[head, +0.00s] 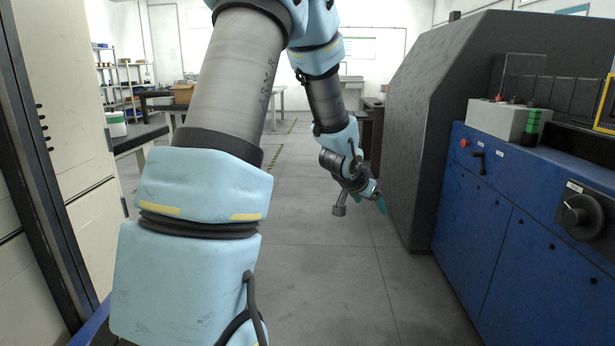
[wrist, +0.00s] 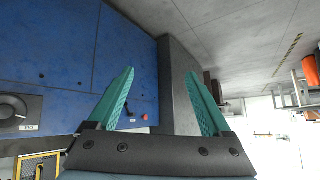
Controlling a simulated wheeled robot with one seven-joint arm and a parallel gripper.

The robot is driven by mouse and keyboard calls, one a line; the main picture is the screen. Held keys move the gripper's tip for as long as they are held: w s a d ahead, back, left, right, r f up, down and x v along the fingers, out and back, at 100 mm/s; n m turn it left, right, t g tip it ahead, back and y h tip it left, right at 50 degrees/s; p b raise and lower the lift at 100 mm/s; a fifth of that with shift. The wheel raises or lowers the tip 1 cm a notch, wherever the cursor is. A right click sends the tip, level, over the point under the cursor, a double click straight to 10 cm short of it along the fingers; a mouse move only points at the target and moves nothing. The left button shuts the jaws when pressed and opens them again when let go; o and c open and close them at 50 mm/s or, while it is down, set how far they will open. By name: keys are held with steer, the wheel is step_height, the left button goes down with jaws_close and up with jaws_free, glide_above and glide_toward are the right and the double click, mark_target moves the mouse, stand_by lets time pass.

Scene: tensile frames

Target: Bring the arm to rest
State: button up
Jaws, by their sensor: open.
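My arm reaches forward from the left and bends down in the head view. My gripper (head: 381,204) hangs at its end, above the grey floor and left of the grey machine housing. In the wrist view my gripper (wrist: 162,98) shows two teal ridged fingers spread well apart, with nothing between them. The blue cabinet and grey housing lie beyond the fingers, apart from them.
A blue machine cabinet (head: 490,220) with a black knob (head: 579,215) and a grey housing (head: 415,130) stand on the right. A tall light cabinet (head: 60,90) stands on the left. The floor aisle (head: 320,270) between them is clear. Tables and shelves stand farther back.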

steer(key=s+a+n+g+y, duration=0.1)
steer(key=s+a+n+y, duration=0.1)
steer(key=s+a, duration=0.45)
steer(key=s+a+n+g+y, duration=0.1)
steer(key=s+a+n+y, duration=0.15)
steer(key=a, duration=0.65)
steer(key=s+a+n+g, duration=0.35)
steer(key=s+a, duration=0.45)
steer(key=s, duration=0.5)
step_height(320, 180, up, 19)
steer(key=p, duration=1.9)
steer(key=shift+w+d+f, duration=0.2)
steer(key=shift+w+d, duration=0.1)
steer(key=shift+y, duration=0.25)
